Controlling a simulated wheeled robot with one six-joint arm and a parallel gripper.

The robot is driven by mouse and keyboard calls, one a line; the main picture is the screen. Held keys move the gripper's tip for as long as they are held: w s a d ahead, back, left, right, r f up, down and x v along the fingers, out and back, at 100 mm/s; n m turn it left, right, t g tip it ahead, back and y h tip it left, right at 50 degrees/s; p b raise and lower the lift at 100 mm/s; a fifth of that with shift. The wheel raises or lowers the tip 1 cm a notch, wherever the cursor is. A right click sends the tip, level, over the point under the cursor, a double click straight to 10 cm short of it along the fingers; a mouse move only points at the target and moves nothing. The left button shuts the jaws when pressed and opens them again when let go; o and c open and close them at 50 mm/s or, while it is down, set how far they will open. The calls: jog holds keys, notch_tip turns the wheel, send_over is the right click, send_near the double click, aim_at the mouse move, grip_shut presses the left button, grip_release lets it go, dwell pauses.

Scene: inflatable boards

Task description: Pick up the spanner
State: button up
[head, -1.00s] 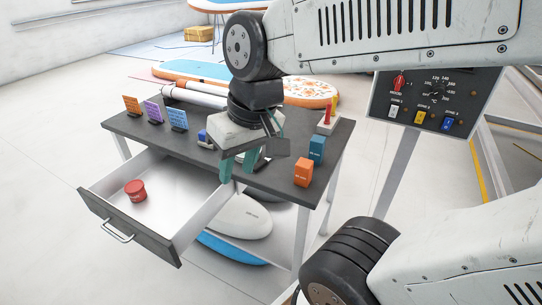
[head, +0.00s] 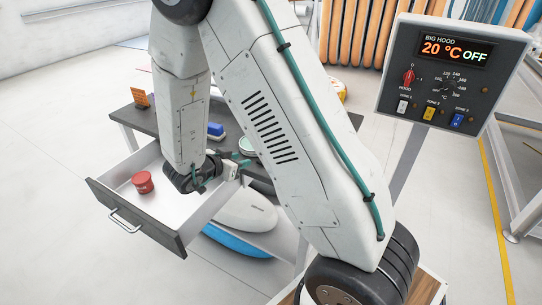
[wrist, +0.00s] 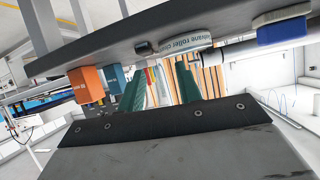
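I cannot make out a spanner in either view; my arm covers much of the bench top in the head view. My gripper (head: 242,168) is low by the bench's front side, right of the open drawer, pointing to the right. In the wrist view its two green fingers (wrist: 161,88) stand apart with nothing held between them. A small dark object (wrist: 145,48) lies at the bench edge beyond the fingers; I cannot tell what it is.
The grey bench (head: 145,118) has an open drawer (head: 135,212) holding a red tin (head: 143,182). A control panel (head: 450,75) stands right.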

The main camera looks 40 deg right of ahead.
aim_at(259, 162)
jog(key=shift+g+h, duration=0.5)
jog(key=d+f, duration=0.1)
jog(key=d, duration=0.1)
jog(key=d+f, duration=0.1)
jog(key=d, duration=0.2)
jog(key=d+f, duration=0.2)
jog(key=shift+s+d, duration=0.3)
jog(key=shift+s, duration=0.05)
jog(key=shift+r, duration=0.1)
grip_shut()
